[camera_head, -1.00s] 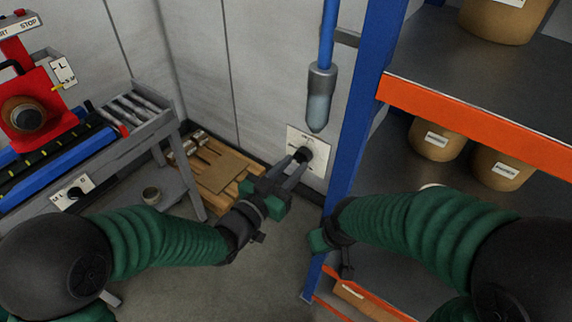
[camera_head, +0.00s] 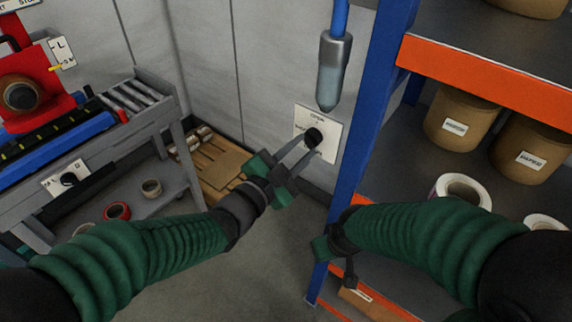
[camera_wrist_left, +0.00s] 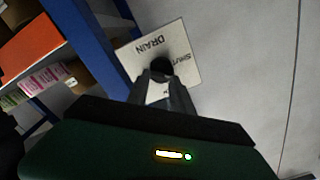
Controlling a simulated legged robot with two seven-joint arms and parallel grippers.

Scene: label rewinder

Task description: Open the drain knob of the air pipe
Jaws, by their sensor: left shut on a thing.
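The black drain knob (camera_head: 313,137) sits on a white plate (camera_head: 332,124) on the grey wall, below the end of the blue air pipe (camera_head: 333,72). In the left wrist view the knob (camera_wrist_left: 161,67) is between my finger ends, and the plate (camera_wrist_left: 181,44) reads "DRAIN" and "SHUT", upside down. My left gripper (camera_head: 303,147) reaches up to the plate and is shut on the knob. The fingers hide part of the plate's lettering. My right gripper (camera_head: 318,246) is beside the blue shelf post, seen from behind; its fingers are not clear.
A blue-posted shelf with an orange beam (camera_head: 480,80) stands close on the right, holding brown tubs (camera_head: 462,119) and label rolls (camera_head: 461,190). A roller conveyor (camera_head: 133,98) is at left. A wooden pallet (camera_head: 213,160) lies on the floor by the wall.

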